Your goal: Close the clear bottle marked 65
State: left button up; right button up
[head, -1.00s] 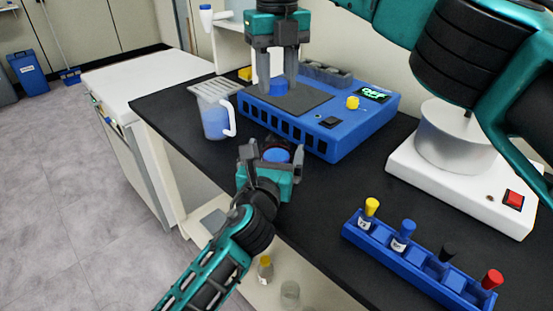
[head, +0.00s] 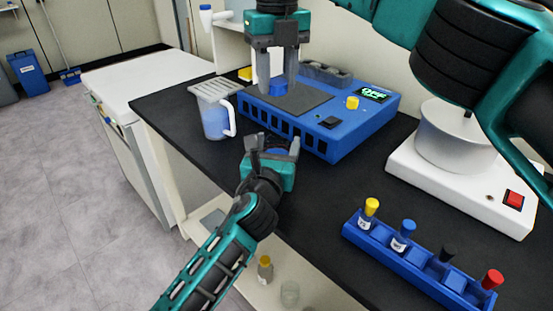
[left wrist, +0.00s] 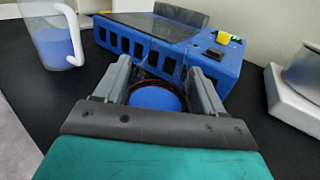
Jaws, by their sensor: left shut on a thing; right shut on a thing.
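My right gripper (head: 278,84) points down and is shut on a small blue cap (head: 278,88). The cap is above and behind the left gripper, over the blue device's grey plate; the two are apart.
The blue device (head: 310,135) stands behind my left gripper. A clear jug (head: 214,120) with bluish contents is to its left. A blue rack (head: 410,262) with several capped vials and a white heater base (head: 445,185) are at right. Bare black bench lies between.

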pick_arm(q)
jog(key=c, duration=0.8)
pick_arm(e)
jog(key=shift+f, duration=2.5)
jog(key=shift+f, duration=0.85)
jog(key=shift+f, duration=0.55)
